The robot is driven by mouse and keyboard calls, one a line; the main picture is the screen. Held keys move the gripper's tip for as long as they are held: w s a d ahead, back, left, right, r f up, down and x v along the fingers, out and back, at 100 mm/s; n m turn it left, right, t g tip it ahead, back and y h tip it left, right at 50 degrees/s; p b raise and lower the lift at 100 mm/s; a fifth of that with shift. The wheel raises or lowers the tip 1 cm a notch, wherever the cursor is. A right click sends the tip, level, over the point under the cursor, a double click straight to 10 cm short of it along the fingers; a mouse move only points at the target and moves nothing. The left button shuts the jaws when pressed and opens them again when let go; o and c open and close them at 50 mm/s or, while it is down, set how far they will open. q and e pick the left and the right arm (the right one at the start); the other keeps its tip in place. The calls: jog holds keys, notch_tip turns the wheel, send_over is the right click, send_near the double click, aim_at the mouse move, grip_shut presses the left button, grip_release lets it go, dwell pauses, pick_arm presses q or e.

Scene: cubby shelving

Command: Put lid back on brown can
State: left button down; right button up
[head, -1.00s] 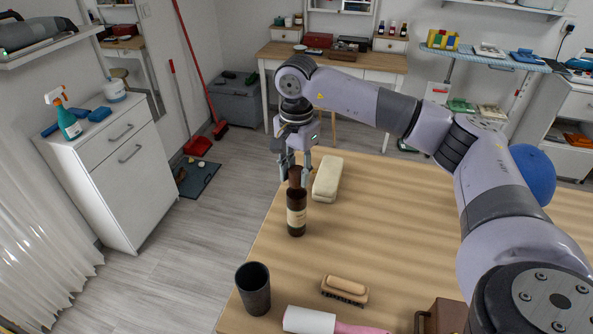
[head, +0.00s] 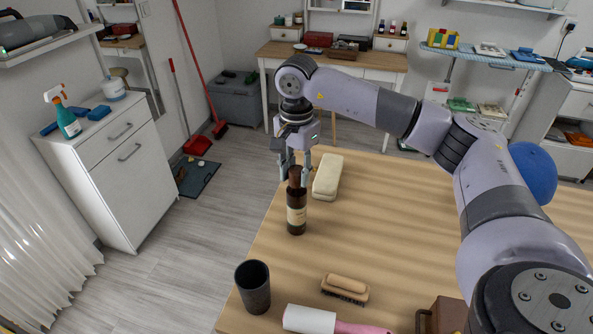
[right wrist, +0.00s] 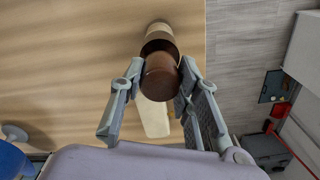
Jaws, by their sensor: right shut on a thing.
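The brown can (head: 296,219) looks like a dark brown bottle with a pale label, standing upright near the left edge of the wooden table. Its brown lid (head: 294,174) is at the top of the bottle; it also shows in the right wrist view (right wrist: 159,82). My right gripper (head: 296,178) is shut on the lid, with a finger on either side in the right wrist view (right wrist: 157,84). The lid is in line with the bottle's neck; I cannot tell whether it is fully seated. My left gripper is not in view.
A cream block (head: 327,178) lies close behind and right of the bottle. A dark cup (head: 253,288), a wooden brush (head: 345,289) and a white roller (head: 309,319) are nearer the front. The table's right middle is bare, with a blue ball (head: 534,174) beyond.

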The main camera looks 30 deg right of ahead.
dwell(0.4)
jog(key=o, duration=0.9)
jog(key=shift+o, duration=0.3)
jog(key=o, duration=0.4)
jog(key=shift+c, duration=0.2)
jog(key=shift+r+p, duration=2.2)
jog(key=shift+r, duration=1.3)
jog(key=shift+c, duration=0.4)
grip_shut()
